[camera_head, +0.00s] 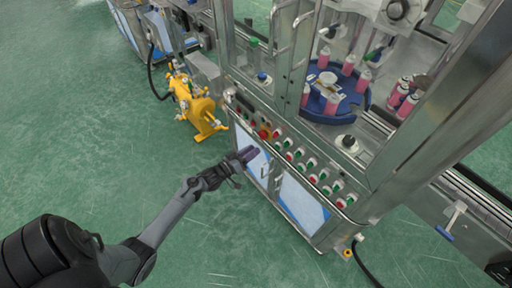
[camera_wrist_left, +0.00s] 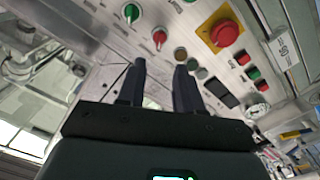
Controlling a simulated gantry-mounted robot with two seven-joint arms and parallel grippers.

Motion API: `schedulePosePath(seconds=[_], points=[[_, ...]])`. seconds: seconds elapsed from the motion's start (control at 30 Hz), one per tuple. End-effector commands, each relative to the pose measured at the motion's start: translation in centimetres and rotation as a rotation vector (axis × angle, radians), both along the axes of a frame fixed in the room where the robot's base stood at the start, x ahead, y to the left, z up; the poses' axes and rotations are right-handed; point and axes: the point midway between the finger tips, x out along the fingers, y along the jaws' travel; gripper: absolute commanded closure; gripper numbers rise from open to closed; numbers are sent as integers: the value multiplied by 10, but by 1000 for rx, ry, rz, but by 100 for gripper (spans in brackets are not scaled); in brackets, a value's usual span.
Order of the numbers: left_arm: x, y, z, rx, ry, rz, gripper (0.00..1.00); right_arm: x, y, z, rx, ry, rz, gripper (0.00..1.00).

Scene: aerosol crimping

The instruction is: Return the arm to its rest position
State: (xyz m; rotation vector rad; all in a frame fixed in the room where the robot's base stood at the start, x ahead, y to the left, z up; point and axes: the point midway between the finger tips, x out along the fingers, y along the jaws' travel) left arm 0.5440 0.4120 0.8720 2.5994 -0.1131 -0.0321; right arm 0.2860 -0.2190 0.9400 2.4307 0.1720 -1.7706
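My left gripper (camera_head: 248,154) reaches in from the left in the head view, in front of the machine's lower cabinet and just below its control panel (camera_head: 291,152). In the left wrist view the two dark fingers (camera_wrist_left: 160,85) stand apart with nothing between them, so the gripper is open. The panel's switches and the red emergency button (camera_wrist_left: 225,33) on its yellow plate show beyond the fingertips. I cannot tell whether the fingers touch anything. My right gripper is not in view.
The crimping machine holds pink cans (camera_head: 332,104) on a blue round table (camera_head: 343,115) behind its frame. A yellow pump unit (camera_head: 199,109) stands on the floor to its left. A conveyor (camera_head: 470,200) runs off to the right. Green floor (camera_head: 90,130) is clear at left.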

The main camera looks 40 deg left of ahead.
Motion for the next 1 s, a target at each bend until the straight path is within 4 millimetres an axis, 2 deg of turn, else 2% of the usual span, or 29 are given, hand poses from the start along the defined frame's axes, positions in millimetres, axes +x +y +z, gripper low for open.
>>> schedulePosePath(seconds=[0.47,0.57,0.7,0.77,0.8,1.0], points=[[-2,0,0,0,0,0,65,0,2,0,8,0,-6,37],[-8,0,-6,0,12,0,65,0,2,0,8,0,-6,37],[-28,-5,-28,-4,55,-5,65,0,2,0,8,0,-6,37],[-40,-14,-40,-7,79,-20,65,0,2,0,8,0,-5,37],[-49,-26,-43,-5,88,-39,65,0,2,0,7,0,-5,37],[-83,-103,-31,78,174,-136,65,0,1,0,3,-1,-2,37]])
